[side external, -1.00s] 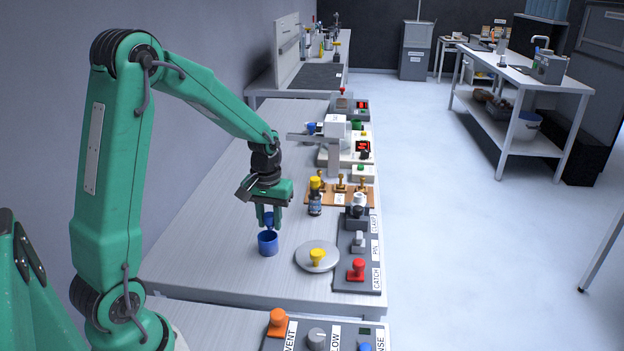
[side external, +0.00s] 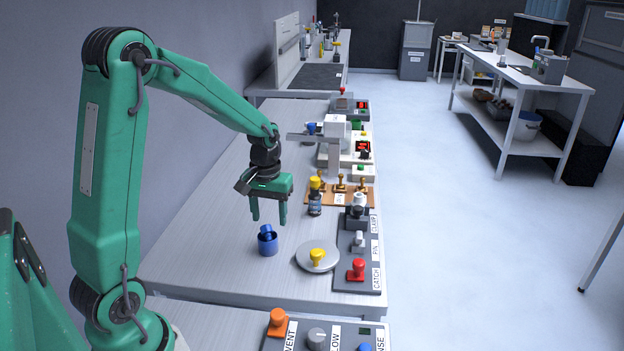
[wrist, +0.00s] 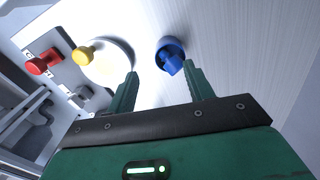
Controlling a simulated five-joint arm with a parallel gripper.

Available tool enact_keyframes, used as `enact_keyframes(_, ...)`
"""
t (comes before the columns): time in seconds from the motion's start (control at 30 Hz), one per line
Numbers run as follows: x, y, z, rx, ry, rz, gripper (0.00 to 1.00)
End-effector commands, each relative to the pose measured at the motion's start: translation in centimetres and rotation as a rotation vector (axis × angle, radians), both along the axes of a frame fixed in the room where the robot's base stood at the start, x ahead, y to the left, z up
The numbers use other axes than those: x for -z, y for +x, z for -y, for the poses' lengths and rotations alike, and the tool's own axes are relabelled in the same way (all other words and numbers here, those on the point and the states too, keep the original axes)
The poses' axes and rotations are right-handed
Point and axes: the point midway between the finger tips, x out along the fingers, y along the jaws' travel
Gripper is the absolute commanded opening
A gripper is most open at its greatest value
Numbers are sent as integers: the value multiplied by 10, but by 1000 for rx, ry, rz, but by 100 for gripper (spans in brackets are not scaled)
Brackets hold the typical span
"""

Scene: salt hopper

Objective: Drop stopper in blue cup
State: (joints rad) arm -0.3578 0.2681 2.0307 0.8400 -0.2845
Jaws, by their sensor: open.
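The blue cup (side external: 268,245) stands upright on the light table, below my gripper. The blue stopper (side external: 266,232) sits in the cup, tilted, with its upper part showing above the rim. In the wrist view the cup (wrist: 165,51) is near the top middle with the stopper (wrist: 173,65) in it. My gripper (side external: 269,221) is open and empty, above the cup and apart from the stopper. In the wrist view its two fingers (wrist: 163,82) are spread wide.
A round pale plate (side external: 317,256) with a yellow knobbed piece (side external: 317,257) lies right of the cup. A grey panel (side external: 345,281) with a red knob (side external: 356,268) is further right. A dark bottle with a yellow top (side external: 315,197) stands behind. Table left of the cup is clear.

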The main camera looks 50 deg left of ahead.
Motion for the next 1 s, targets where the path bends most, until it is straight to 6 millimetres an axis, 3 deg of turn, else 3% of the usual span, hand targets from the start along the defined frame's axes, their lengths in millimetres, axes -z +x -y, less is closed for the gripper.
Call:
enact_keyframes(0.3, -42, 1, 0, 0, 2, 4, 52)
enact_keyframes(0.5, -58, 0, 0, 0, 1, 3, 52)
enact_keyframes(1.0, -61, 0, 0, 0, 1, 1, 52)
